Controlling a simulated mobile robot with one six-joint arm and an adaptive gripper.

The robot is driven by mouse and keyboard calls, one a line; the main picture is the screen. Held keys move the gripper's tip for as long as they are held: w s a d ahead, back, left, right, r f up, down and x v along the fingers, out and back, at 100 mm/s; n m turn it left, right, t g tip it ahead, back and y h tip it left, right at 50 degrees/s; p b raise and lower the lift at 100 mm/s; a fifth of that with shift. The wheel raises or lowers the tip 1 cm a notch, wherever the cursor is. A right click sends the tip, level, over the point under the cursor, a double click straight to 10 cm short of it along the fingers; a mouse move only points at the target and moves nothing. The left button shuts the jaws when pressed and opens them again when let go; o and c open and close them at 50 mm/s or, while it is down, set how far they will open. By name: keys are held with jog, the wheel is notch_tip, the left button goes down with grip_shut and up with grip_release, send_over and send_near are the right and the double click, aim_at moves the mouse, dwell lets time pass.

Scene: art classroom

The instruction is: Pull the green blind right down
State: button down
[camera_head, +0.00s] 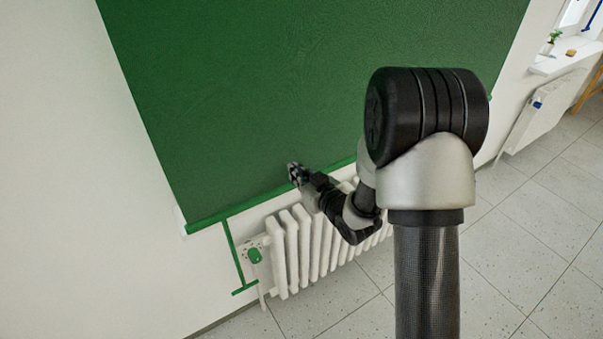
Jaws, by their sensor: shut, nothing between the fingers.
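The green blind (300,80) hangs as a broad sheet over the wall and fills the upper middle of the view. Its bottom bar (235,210) runs slanting just above the white radiator, and its right part passes behind my arm. A green pull (238,260) hangs below the bar near its left end, with a short crossbar at its foot. My gripper (293,170) is shut and empty. It lies in front of the blind's lower part, a little above the bar and to the right of the pull. Whether it touches the cloth I cannot tell.
The white radiator (290,245) stands below the blind, with a green valve knob (255,255) beside the pull. A second radiator (545,110), a sill (568,57) and a small plant (553,38) are at the right. The tiled floor (530,220) is clear.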

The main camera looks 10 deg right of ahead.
jog(key=shift+f, duration=0.65)
jog(key=shift+f, duration=0.15)
notch_tip(320, 180, down, 3)
jog(key=b, duration=0.3)
jog(key=shift+w, duration=0.1)
